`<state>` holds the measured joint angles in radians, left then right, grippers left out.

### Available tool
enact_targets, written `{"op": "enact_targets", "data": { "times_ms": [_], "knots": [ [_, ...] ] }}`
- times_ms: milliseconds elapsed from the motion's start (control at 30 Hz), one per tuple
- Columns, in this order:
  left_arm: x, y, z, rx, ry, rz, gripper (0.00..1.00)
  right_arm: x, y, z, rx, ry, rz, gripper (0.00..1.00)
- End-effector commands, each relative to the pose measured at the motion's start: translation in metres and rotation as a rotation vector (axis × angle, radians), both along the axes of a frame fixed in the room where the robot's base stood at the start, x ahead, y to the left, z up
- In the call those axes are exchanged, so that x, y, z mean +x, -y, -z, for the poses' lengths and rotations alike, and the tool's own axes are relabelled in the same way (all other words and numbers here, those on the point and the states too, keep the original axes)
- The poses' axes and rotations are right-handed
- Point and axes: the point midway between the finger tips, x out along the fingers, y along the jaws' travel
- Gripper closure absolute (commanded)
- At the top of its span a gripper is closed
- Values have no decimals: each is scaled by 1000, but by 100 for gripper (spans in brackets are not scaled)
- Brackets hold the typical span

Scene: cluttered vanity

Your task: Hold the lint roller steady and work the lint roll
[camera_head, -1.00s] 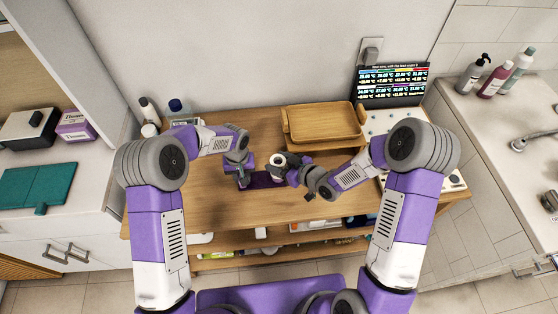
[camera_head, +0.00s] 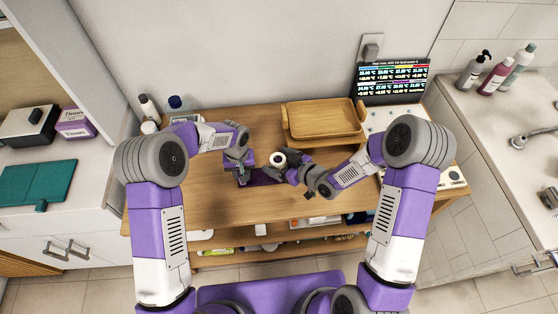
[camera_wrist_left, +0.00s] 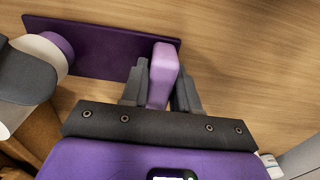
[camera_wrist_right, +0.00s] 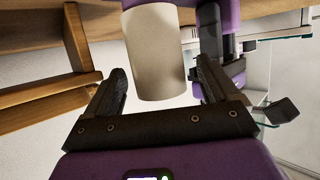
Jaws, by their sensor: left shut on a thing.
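The lint roller's lavender handle (camera_wrist_left: 162,78) is between the fingers of my left gripper (camera_wrist_left: 160,88), which is shut on it. The left gripper (camera_head: 243,176) is low over the table in the head view. The pale lint roll (camera_head: 278,160) stands to its right and also shows as a cream cylinder in the right wrist view (camera_wrist_right: 155,55). My right gripper (camera_wrist_right: 160,68) is open, with gaps between its fingers and the roll. In the head view, the right gripper (camera_head: 284,170) is close at the roll's lower right; its fingers partly hide the roller.
A wooden tray (camera_head: 322,118) stands behind to the right, beside a lit display (camera_head: 392,82). Bottles (camera_head: 148,108) stand at the back left. The table's front left is clear.

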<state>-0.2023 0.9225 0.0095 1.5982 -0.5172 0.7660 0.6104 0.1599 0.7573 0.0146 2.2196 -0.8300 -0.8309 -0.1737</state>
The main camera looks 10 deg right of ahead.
Motion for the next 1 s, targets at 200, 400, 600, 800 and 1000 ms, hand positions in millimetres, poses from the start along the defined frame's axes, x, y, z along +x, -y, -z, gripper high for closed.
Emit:
{"op": "enact_targets", "data": {
  "times_ms": [200,400,600,800,1000],
  "knots": [
    [0,0,0,0,0,0,100,0,0,0,0,0,0,13],
    [0,0,0,0,0,0,100,-10,11,-7,-1,1,2,13],
    [0,0,0,0,0,0,100,-39,38,-23,0,2,6,13],
    [0,0,0,0,0,0,100,-65,61,-38,0,2,4,13],
    [0,0,0,0,0,0,100,-79,74,-45,-1,1,2,13]
  ]
}}
